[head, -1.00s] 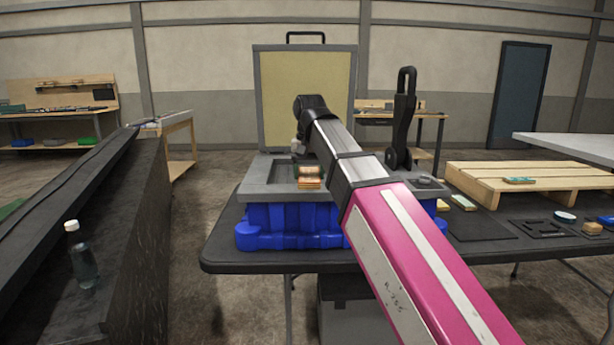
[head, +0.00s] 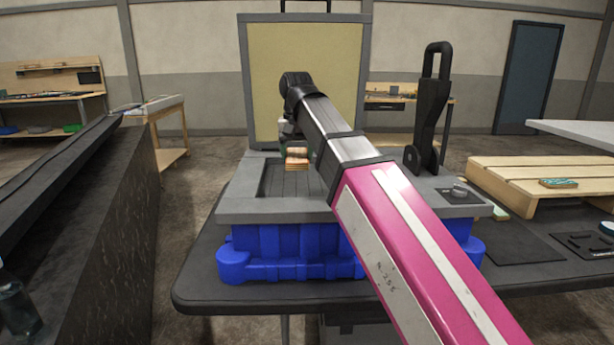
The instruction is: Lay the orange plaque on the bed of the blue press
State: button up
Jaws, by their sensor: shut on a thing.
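The blue press (head: 300,252) stands on a dark table, with a blue base and a grey top. Its lid (head: 305,80), a yellowish panel in a grey frame, stands upright at the back. Its bed (head: 276,182) is a dark recess in the grey top. My gripper (head: 289,140) is over the back part of the bed, partly hidden by my arm. It is shut on the small orange plaque (head: 297,159), seen nearly edge-on. I cannot tell whether the plaque touches the bed or hangs above it.
A black lever (head: 431,110) stands upright at the press's right. A wooden pallet (head: 535,180) with a small plaque on it is farther right. A dark conveyor-like bench (head: 100,220) with a bottle (head: 18,305) is at the left.

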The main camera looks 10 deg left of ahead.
send_over(308, 182)
notch_tip(308, 182, down, 7)
jog(key=shift+w+r, duration=0.1)
jog(key=shift+f, duration=2.05)
jog(key=shift+f, duration=0.1)
jog(key=o, duration=1)
jog(key=shift+c, duration=0.2)
notch_tip(308, 182, up, 8)
jog(key=shift+f, duration=0.15)
